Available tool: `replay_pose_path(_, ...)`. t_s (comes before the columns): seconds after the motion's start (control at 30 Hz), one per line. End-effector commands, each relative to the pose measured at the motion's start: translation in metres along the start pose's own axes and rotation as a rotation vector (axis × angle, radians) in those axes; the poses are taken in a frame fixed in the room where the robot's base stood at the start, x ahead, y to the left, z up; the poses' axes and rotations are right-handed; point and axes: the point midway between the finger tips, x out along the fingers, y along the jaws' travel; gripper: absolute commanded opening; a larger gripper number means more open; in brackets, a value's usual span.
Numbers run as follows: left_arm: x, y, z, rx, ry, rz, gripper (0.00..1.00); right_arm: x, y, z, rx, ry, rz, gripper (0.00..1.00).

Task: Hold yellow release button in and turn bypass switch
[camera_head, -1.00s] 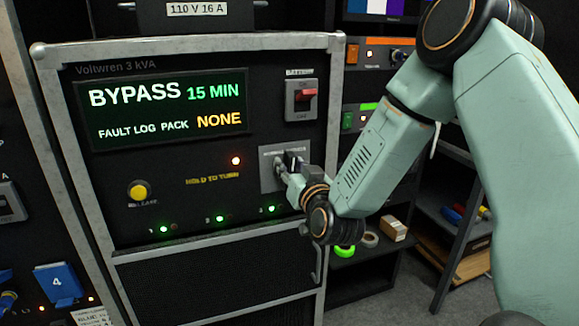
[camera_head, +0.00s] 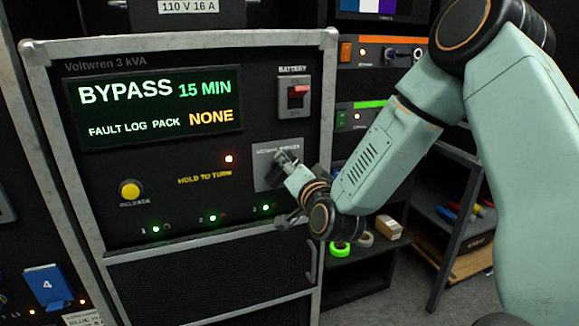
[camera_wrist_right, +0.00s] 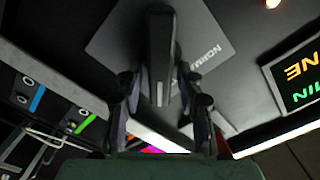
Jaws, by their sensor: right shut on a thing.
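The round yellow release button (camera_head: 131,190) is at the lower left of the black Voltwren panel, with nothing touching it in the head view. The bypass switch plate (camera_head: 268,175) is grey, at the panel's right. My right gripper (camera_head: 288,165) is at this plate and hides part of it. In the right wrist view, its fingers (camera_wrist_right: 162,92) stand on both sides of the dark switch handle (camera_wrist_right: 160,45), shut on it. My left gripper is out of view.
The display (camera_head: 155,108) reads BYPASS 15 MIN and FAULT LOG PACK NONE. A red battery switch (camera_head: 296,94) sits above the bypass plate. Shelves with tape rolls stand at the right.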

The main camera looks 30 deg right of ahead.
Motion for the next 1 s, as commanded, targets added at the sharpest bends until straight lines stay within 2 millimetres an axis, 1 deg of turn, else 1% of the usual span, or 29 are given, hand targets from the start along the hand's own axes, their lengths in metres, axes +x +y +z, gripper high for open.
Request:
replay_pose_path(0.03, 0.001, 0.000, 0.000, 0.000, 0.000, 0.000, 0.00, -0.003, 0.003, 0.006, 0.006, -0.019, 0.006, 0.05)
replay_pose_path(0.5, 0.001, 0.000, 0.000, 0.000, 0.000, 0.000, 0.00, -0.003, 0.003, 0.007, 0.015, -0.022, 0.005, 0.05)
replay_pose_path(0.53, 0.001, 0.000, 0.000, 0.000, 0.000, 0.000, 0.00, -0.003, 0.003, 0.007, 0.015, -0.022, 0.005, 0.39)
replay_pose_path(0.6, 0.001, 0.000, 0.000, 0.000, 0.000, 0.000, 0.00, -0.003, 0.003, 0.007, 0.014, -0.021, 0.005, 0.43)
replay_pose_path(0.87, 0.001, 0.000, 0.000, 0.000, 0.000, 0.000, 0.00, -0.003, 0.002, 0.004, 0.015, -0.012, 0.003, 0.43)
replay_pose_path(1.0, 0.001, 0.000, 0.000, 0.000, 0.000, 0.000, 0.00, -0.015, 0.002, 0.003, 0.018, -0.011, 0.005, 0.43)
